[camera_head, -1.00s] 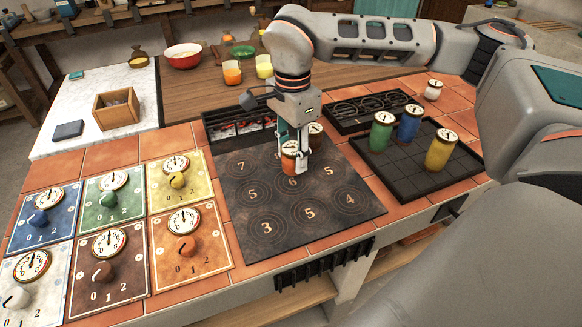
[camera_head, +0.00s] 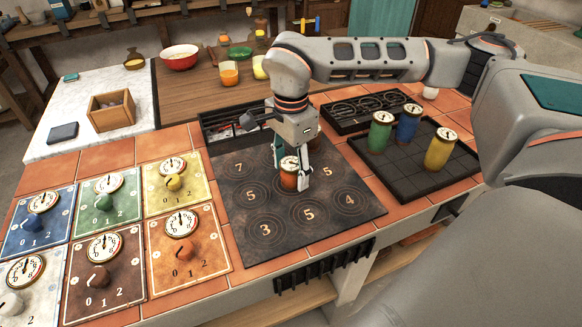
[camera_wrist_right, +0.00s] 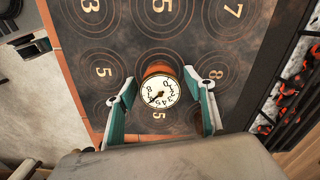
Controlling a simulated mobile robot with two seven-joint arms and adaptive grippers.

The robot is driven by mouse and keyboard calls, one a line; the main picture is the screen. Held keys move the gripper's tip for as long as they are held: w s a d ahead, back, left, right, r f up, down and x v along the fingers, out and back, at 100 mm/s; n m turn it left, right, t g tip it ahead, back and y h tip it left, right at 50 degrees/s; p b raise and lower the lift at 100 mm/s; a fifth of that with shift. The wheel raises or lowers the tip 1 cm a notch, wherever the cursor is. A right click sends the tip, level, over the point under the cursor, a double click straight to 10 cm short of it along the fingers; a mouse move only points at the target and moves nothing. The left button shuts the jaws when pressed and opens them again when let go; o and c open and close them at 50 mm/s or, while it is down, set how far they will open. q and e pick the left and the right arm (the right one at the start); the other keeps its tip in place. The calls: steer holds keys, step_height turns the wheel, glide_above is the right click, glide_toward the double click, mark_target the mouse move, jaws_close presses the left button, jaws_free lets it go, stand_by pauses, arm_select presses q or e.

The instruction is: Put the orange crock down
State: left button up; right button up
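The orange crock (camera_head: 289,180), with a white dial lid, stands upright near the middle of the dark numbered board (camera_head: 245,222). In the right wrist view the crock (camera_wrist_right: 158,69) is between the spread fingers of my right gripper (camera_wrist_right: 160,77), with a gap showing on both sides. My right gripper (camera_head: 290,175) is open around the crock in the head view. The crock's base is partly hidden by its own lid in the wrist view. My left gripper is not in view.
A brown crock partly hidden by my right gripper stands behind. Green (camera_head: 380,135), blue (camera_head: 407,124) and yellow (camera_head: 440,150) crocks stand on a black tray (camera_head: 408,188) at right. Coloured dial panels (camera_head: 188,277) lie at left. The board's front is clear.

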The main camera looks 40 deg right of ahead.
mark_target(291, 163)
step_height(291, 163, up, 11)
steer(key=shift+r+p, duration=0.1)
steer(key=shift+p, duration=1.05)
steer(key=shift+r, duration=0.3)
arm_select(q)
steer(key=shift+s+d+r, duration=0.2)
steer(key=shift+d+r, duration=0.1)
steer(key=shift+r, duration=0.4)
arm_select(e)
steer(key=shift+r, duration=0.3)
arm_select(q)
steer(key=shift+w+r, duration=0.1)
